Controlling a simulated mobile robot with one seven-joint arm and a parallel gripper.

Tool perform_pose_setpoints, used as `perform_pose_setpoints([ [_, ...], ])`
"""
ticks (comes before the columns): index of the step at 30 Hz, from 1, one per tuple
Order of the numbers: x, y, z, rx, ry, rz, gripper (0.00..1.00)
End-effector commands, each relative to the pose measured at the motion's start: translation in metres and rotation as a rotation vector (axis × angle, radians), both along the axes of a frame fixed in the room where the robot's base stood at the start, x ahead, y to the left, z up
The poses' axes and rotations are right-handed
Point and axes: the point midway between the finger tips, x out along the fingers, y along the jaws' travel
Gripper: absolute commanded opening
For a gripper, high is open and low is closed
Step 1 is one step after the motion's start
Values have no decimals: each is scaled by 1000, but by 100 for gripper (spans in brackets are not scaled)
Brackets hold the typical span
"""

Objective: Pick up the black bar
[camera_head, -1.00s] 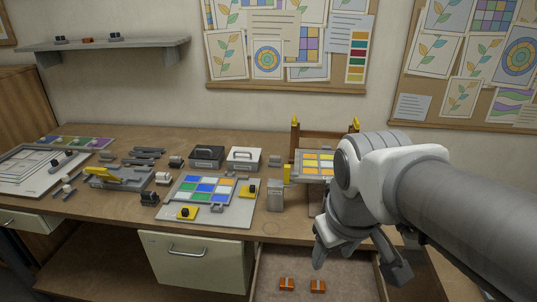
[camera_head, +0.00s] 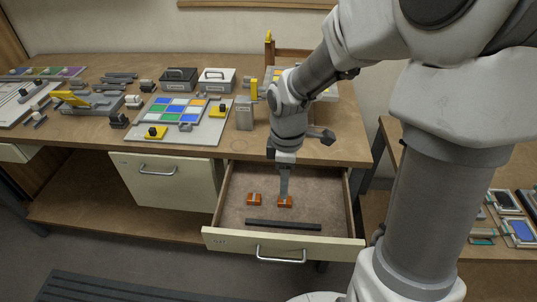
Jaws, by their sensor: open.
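A long thin black bar (camera_head: 284,225) lies flat in the open drawer (camera_head: 335,205), near its front wall and roughly parallel to it. My gripper (camera_head: 284,195) points down into the drawer, behind the bar in the picture. It is open, seen nearly edge-on, and its fingertip overlaps the right one of two small orange blocks. I cannot tell whether it touches that block. The gripper is apart from the bar, and the bar is in full view.
The left orange block (camera_head: 254,199) lies beside the right one (camera_head: 285,202) in the drawer. The drawer walls surround the bar. The workbench top (camera_head: 215,155) above holds a colored glass panel (camera_head: 178,112), a grey box (camera_head: 244,115) and several dark bars (camera_head: 118,78).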

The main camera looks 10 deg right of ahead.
Motion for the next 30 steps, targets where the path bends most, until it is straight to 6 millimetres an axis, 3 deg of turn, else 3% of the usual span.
perform_pose_setpoints([
  [5,3,1,-19,10,5,34,55],
  [18,1,1,-111,10,7,31,55],
  [30,2,-1,-140,9,5,29,55],
])
